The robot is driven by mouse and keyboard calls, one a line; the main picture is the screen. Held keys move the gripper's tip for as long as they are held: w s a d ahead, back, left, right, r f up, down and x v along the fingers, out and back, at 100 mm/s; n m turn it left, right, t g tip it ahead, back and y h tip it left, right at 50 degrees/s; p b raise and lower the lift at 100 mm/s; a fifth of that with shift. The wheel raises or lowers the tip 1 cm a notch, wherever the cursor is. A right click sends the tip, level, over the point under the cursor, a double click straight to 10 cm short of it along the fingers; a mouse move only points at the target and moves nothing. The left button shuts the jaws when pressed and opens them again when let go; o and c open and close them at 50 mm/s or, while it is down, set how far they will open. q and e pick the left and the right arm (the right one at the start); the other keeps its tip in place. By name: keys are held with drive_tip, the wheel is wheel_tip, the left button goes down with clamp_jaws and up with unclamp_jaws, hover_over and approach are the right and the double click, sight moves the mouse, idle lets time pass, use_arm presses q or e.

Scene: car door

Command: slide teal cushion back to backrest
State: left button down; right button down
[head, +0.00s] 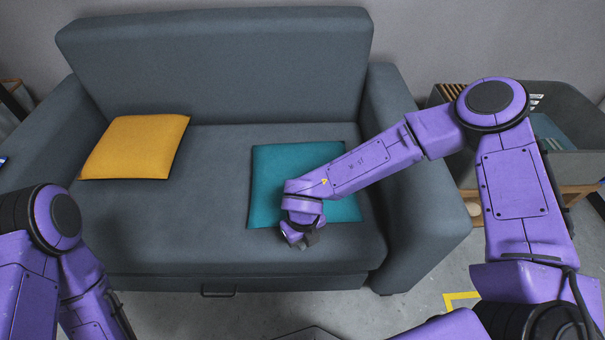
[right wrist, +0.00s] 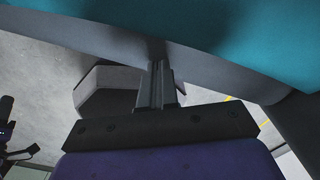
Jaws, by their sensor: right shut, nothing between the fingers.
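The teal cushion (head: 275,165) lies flat on the right part of the sofa seat (head: 220,160), with its far edge a little in front of the backrest (head: 215,70). My right arm reaches over it from the right and hides part of it. My right gripper (head: 303,241) is at the cushion's near edge, low by the front of the seat. In the right wrist view the right gripper's fingers (right wrist: 158,85) are together with nothing between them, and the teal cushion (right wrist: 250,35) fills the top right. Whether they touch it I cannot tell. My left gripper is out of view.
A yellow cushion (head: 135,147) lies on the left of the seat. The right armrest (head: 405,170) stands beside my right forearm. A grey bin (head: 575,115) is beyond it at the right. The seat between the two cushions is clear.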

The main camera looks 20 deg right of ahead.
drive_tip(key=shift+w, duration=0.1)
drive_tip(key=shift+w+d+p, duration=0.3)
drive_tip(key=shift+w+p, duration=0.3)
drive_tip(key=shift+w, duration=0.3)
drive_tip(key=shift+w+d+p, duration=0.3)
drive_tip(key=shift+w, duration=0.65)
drive_tip(key=shift+w+d+p, duration=0.25)
drive_tip(key=shift+w+p, duration=0.05)
drive_tip(key=shift+w, duration=0.55)
drive_tip(key=shift+w+d, duration=0.2)
drive_tip(key=shift+w, duration=0.35)
drive_tip(key=shift+w+d, duration=0.15)
drive_tip(key=shift+w, duration=0.35)
